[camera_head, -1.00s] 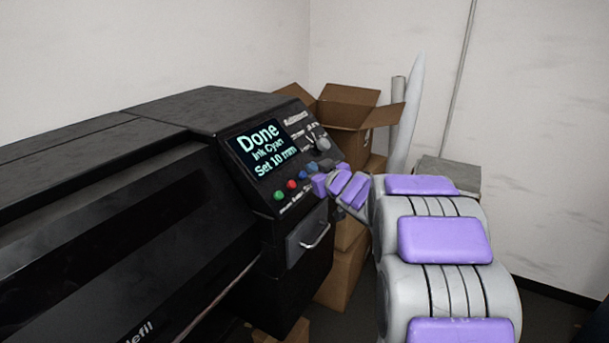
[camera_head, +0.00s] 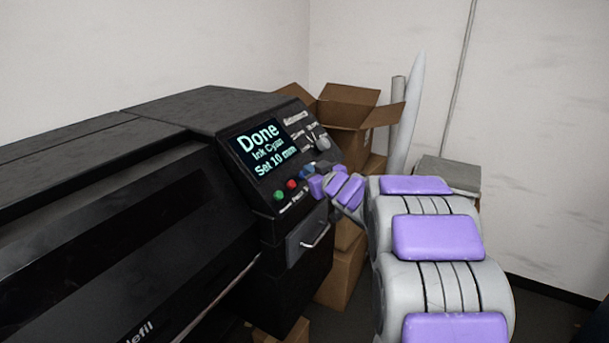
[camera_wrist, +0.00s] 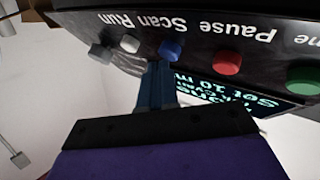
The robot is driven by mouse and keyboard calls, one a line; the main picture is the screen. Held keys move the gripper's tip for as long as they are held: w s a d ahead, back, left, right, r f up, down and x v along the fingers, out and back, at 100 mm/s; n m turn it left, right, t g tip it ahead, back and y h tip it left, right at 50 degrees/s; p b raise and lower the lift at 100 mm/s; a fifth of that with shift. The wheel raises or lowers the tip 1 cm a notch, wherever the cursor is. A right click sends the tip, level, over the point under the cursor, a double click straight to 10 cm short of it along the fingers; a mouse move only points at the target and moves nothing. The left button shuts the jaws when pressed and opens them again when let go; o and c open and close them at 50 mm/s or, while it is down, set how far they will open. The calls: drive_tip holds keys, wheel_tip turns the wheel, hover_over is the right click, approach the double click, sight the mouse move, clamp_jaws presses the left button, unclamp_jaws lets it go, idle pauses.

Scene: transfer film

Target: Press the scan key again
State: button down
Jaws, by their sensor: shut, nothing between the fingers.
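The black printer's control panel (camera_head: 245,181) carries a row of round keys. The scan key is the blue one (camera_wrist: 171,48), under the upside-down word Scan in the wrist view; in the head view it (camera_head: 308,170) shows just above my fingers. My gripper (camera_head: 316,186) is shut and empty at the panel. In the wrist view its narrow fingertips (camera_wrist: 156,72) are close beside the blue key, towards the screen; I cannot tell whether they touch the panel. The screen (camera_head: 264,147) reads Done, Ink Cyan, Set 10 mm.
A red key (camera_wrist: 227,62) and a green key (camera_wrist: 304,76) sit to one side of the blue key, and a pale key (camera_wrist: 130,43) to the other. Open cardboard boxes (camera_head: 347,108) stand behind the panel. A handled drawer (camera_head: 306,240) is below it.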

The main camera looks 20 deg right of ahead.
drive_tip(key=shift+w+a+f, duration=0.1)
drive_tip(key=shift+w+f, duration=0.05)
drive_tip(key=shift+f, duration=0.05)
idle(0.3)
drive_tip(key=shift+r, duration=0.15)
drive_tip(key=shift+s+d+r+p, duration=0.35)
drive_tip(key=shift+s+r+p, duration=0.2)
drive_tip(key=shift+p, duration=0.4)
drive_tip(key=s+r+p, duration=0.1)
drive_tip(key=d+r+p, duration=0.1)
drive_tip(key=p, duration=0.1)
drive_tip(key=s+d+r+p, duration=0.1)
drive_tip(key=p, duration=0.1)
drive_tip(key=shift+s+d+r, duration=0.15)
drive_tip(key=shift+s+r, duration=0.1)
drive_tip(key=shift+s, duration=0.1)
idle(0.6)
